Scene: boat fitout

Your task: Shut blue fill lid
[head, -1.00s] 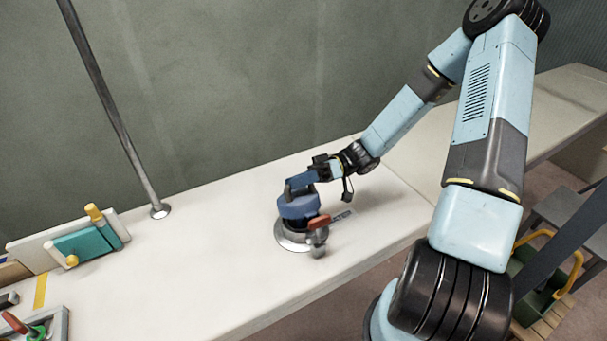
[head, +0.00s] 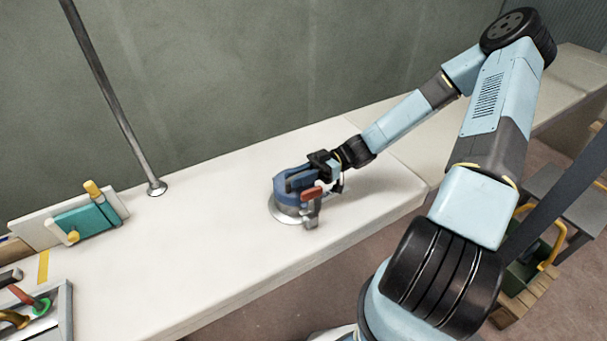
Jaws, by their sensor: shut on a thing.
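The blue fill lid (head: 283,188) sits on a round metal fill fitting (head: 283,214) on the white counter. A red-handled metal clamp or latch (head: 311,207) stands at the fitting's front right. My gripper (head: 318,168) is at the right side of the lid, shut on it, likely at its handle. The fingertips are partly hidden by the gripper body and the lid.
A metal pole (head: 157,186) rises from the counter at left. A tray with red and green handled parts (head: 42,307) is at the lower left. The counter between is clear.

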